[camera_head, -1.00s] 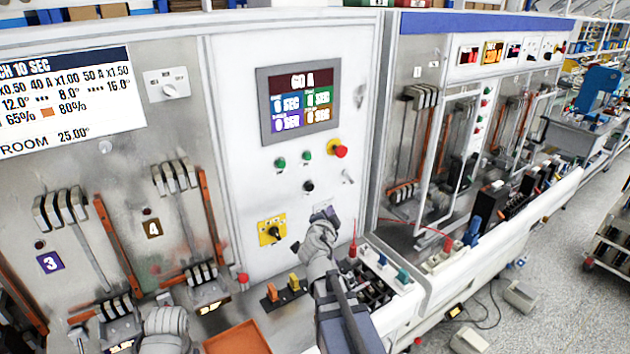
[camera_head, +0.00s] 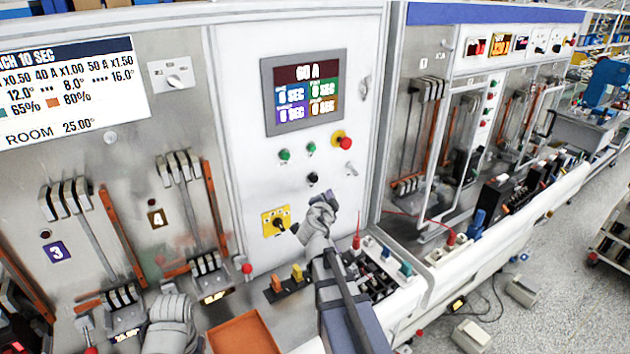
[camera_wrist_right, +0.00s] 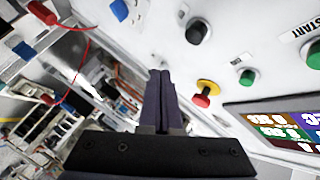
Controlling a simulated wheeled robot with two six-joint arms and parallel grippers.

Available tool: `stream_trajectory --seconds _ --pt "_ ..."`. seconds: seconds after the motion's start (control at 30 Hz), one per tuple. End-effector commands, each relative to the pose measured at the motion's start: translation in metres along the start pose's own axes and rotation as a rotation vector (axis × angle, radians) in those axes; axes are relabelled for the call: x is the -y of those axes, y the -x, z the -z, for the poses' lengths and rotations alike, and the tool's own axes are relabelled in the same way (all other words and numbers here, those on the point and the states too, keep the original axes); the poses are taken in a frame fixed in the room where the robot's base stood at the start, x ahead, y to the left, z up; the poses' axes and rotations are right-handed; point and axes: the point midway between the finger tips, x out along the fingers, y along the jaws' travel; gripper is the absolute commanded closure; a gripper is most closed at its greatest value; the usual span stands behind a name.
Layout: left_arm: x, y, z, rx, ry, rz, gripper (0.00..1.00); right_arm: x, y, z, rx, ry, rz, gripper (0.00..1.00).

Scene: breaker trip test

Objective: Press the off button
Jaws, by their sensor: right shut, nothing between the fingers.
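The white control panel carries a black button (camera_head: 312,178), two green buttons (camera_head: 284,155) and a red mushroom button on a yellow ring (camera_head: 345,143). I cannot read an off label on any of them. In the right wrist view the black button (camera_wrist_right: 197,32), the red button (camera_wrist_right: 203,93) and a green button (camera_wrist_right: 247,77) show beyond my fingers; "START" stands by another green button (camera_wrist_right: 314,55). My right gripper (camera_head: 325,199) is shut and empty, just below the black button, seemingly apart from the panel. My left gripper (camera_head: 170,322) is at the bottom left, its fingers unclear.
A display (camera_head: 303,92) reads 60 A above the buttons. A yellow rotary switch (camera_head: 276,221) is left of my right gripper. A red probe (camera_head: 356,238) stands to its right. An orange tray (camera_head: 240,335) and orange and yellow rockers (camera_head: 288,282) are below.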

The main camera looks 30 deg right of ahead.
Motion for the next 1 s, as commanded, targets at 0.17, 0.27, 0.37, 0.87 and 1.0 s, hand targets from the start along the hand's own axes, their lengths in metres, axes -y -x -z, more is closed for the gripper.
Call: stream_trajectory --seconds 0.17,0.27,0.37,0.87,1.0 --pt "0.0 0.0 0.0 0.0 0.0 0.0 0.5 0.015 -0.021 -0.014 0.0 0.001 0.001 1.0" --pt "0.0 0.0 0.0 0.0 0.0 0.0 0.5 0.021 -0.03 -0.021 0.0 0.001 0.001 1.0" --pt "0.0 0.0 0.0 0.0 0.0 0.0 0.5 0.026 -0.036 -0.025 0.0 0.001 0.001 1.0" --pt "0.0 0.0 0.0 0.0 0.0 0.0 0.5 0.028 -0.038 -0.028 0.0 0.001 0.0 1.0" --pt "0.0 0.0 0.0 0.0 0.0 0.0 0.5 0.028 -0.039 -0.028 0.0 0.001 0.0 1.0"
